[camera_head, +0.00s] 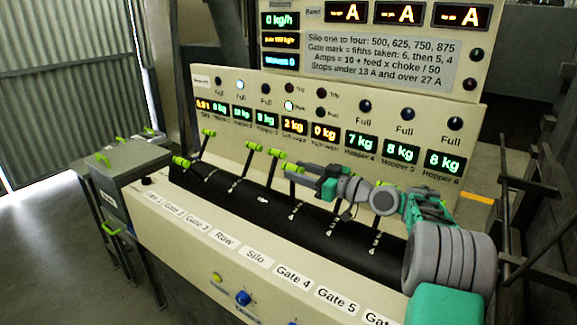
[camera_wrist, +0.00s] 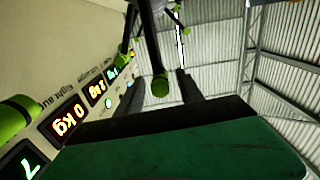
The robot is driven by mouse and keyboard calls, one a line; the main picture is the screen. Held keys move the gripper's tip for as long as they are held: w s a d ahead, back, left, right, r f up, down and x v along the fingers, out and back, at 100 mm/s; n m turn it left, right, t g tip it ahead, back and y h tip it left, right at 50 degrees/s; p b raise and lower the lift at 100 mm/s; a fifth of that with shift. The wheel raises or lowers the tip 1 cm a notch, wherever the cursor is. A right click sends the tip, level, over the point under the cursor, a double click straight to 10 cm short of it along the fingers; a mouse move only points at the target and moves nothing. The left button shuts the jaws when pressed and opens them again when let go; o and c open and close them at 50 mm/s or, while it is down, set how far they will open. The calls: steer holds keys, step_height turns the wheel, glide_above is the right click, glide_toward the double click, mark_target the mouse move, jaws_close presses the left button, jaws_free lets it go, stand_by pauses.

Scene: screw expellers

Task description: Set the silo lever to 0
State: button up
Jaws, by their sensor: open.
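A row of levers with green grips stands along the black strip of the console. The lever at my gripper (camera_head: 300,168) appears to be the silo lever (camera_head: 293,190), roughly behind the "Silo" label (camera_head: 255,255); the arm hides part of it, so I cannot be sure. In the wrist view, a green-ended lever (camera_wrist: 160,86) shows at the open jaws of my gripper (camera_wrist: 168,84), its end between the two dark fingers. I cannot tell whether they touch it. The lever's scale and setting are too small to read.
Other green-gripped levers stand close by on the left, such as one upright lever (camera_head: 254,147) and one low lever (camera_head: 181,161). The display panel (camera_head: 225,140) rises behind them. My arm covers the levers on the right. Open floor (camera_head: 50,240) lies left of the console.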

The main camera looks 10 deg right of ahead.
mark_target(290, 168)
steer(key=x, duration=0.3)
steer(key=shift+w, duration=0.15)
steer(key=shift+a, duration=0.1)
steer(key=shift+c, duration=0.2)
jaws_close()
stand_by(0.9)
